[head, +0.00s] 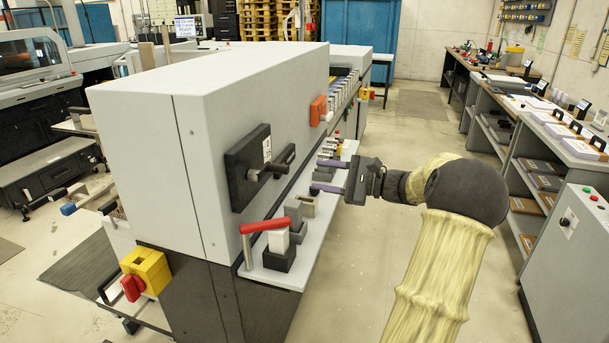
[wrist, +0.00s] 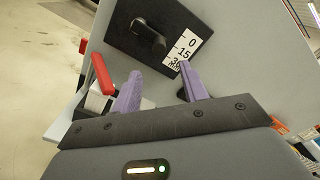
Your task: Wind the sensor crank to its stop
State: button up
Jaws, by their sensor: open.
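The sensor crank (head: 268,170) is a black arm with a grip, mounted on a black plate (head: 238,176) on the grey machine's side. In the wrist view the crank (wrist: 148,38) stands out from the plate, beside a white scale (wrist: 188,48) marked 0, 15 and a partly hidden third number. My gripper (head: 322,176) has purple fingers and is open, to the right of the plate and apart from the crank. In the wrist view the open fingers (wrist: 160,70) point toward the plate, with nothing visible held between them. The crank's exact setting cannot be read.
A red lever (head: 265,225) and small grey and white blocks (head: 278,242) stand on the ledge below the plate. An orange part (head: 318,110) juts from the machine farther along. A yellow box with a red knob (head: 146,272) is at the near corner.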

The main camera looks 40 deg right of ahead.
jog(key=v, duration=0.7)
jog(key=shift+d, duration=0.1)
jog(key=w+a+f+n+g+h+p, duration=0.15)
jog(key=a+f+g, duration=0.3)
jog(key=a, duration=0.55)
jog(key=w+a+f+n+g+h+p, duration=0.1)
jog(key=a+f+n+g+p, duration=0.25)
jog(key=a, duration=0.75)
jog(key=s+a+f+n+g+h+p, duration=0.2)
jog(key=s+a+n+h, duration=0.6)
jog(key=s+a+n, duration=0.5)
jog(key=shift+a+n+g+p, duration=0.45)
jog(key=shift+n+g+p, duration=0.15)
jog(key=shift+g+p, duration=0.35)
jog(key=shift+h, duration=0.25)
